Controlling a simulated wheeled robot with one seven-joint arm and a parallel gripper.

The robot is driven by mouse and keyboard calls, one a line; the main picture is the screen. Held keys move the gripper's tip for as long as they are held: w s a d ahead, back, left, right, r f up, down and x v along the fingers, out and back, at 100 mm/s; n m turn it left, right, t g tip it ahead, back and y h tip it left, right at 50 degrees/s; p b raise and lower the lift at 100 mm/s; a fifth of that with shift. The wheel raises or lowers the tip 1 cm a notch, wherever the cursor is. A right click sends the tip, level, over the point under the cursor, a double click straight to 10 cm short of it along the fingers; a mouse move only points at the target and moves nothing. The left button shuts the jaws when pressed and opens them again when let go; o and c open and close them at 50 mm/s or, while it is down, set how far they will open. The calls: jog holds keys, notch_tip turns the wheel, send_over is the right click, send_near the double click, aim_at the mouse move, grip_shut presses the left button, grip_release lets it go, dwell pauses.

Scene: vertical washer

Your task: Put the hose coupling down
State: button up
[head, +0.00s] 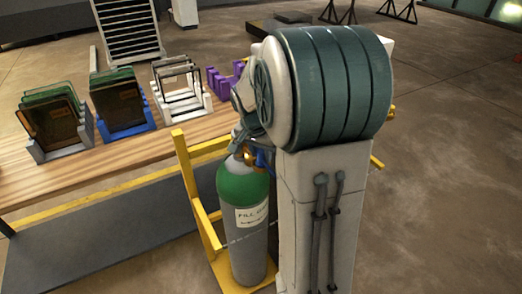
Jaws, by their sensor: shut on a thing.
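My gripper (240,145) shows only in part, as a small grey-green shape just above the top of a gas cylinder. It is shut on the hose coupling, but its fingertips and grip are too small and too covered to make out. I cannot pick out the coupling clearly among the brass and blue fittings (263,160) at the cylinder's neck. The cylinder (242,240) is grey with a green shoulder and a paper label, and stands upright in a yellow frame (188,190). My arm hides the space to its right.
A wooden bench (120,157) runs along the left. On it stand several racks with dark and clear panels (118,105) and a purple rack (218,82). A white slatted rack (128,30) is behind. The floor at right (450,170) is clear.

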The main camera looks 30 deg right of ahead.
jog(key=o, duration=1)
jog(key=shift+r, duration=0.1)
jog(key=b+v, duration=0.1)
jog(key=v, duration=1.1)
jog(key=s+a+f+n, duration=0.2)
jog(key=s+a+n, duration=0.1)
jog(key=s, duration=0.2)
jog(key=s+a+f+n+t+y, duration=0.1)
jog(key=s+a+f+n, duration=0.2)
jog(key=s, duration=0.3)
jog(key=s+a+f+n+y, duration=0.1)
jog(key=s+a+f+n, duration=0.1)
jog(key=s+a+n, duration=0.3)
jog(key=shift+s+a+f+t, duration=0.15)
jog(key=shift+s+t, duration=0.15)
jog(key=shift+s, duration=0.4)
